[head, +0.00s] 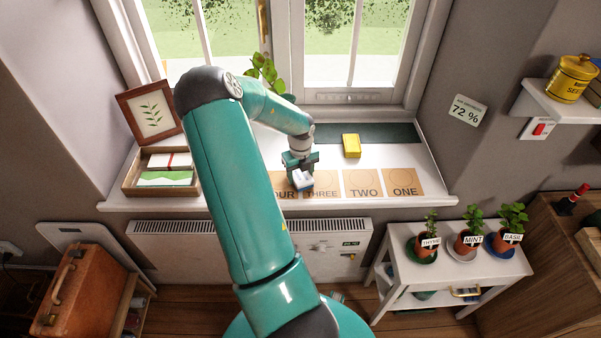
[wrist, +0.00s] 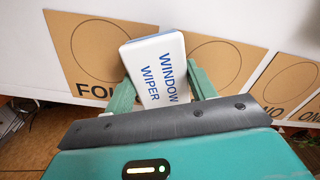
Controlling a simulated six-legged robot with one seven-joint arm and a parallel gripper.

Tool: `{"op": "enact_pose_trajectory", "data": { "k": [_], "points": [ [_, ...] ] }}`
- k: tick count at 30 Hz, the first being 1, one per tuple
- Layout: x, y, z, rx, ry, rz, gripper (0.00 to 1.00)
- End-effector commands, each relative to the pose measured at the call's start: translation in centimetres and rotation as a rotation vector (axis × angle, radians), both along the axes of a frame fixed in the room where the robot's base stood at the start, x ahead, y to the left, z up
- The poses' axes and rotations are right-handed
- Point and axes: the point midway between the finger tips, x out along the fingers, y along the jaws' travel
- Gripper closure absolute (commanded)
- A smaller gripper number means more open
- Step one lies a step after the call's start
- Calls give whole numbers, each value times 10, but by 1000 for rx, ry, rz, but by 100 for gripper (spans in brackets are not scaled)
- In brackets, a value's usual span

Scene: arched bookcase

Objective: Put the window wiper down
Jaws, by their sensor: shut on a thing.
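The window wiper is a small white block with blue lettering and a blue edge. It shows in the wrist view (wrist: 157,68) between the fingers and in the head view (head: 302,180). My gripper (head: 298,168) is shut on it, with one green finger on each side, also seen in the wrist view (wrist: 163,90). The wiper is over the white windowsill (head: 236,160), near the cards marked FOUR (wrist: 88,45) and THREE (wrist: 222,62). I cannot tell whether it touches the sill. My arm hides part of the FOUR card in the head view.
Cards TWO (head: 364,183) and ONE (head: 402,183) lie to the right. A yellow block (head: 351,145) sits behind them by a dark green strip (head: 388,133). A wooden tray (head: 128,178) and a framed leaf picture (head: 151,112) stand at left. A radiator (head: 335,248) is below.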

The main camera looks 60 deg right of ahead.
Motion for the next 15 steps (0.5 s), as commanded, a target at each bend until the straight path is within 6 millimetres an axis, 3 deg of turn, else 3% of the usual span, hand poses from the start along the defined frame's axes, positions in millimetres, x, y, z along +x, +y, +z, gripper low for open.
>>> {"op": "enact_pose_trajectory", "data": {
  "k": [2, 3, 6, 15],
  "points": [
    [0, 0, -2, 0, 0, 0, 70],
    [0, 0, -3, -1, 1, 0, 42],
    [0, 0, -2, 0, 0, 0, 23],
    [0, 0, -1, 0, 0, 0, 22]
  ]
}}
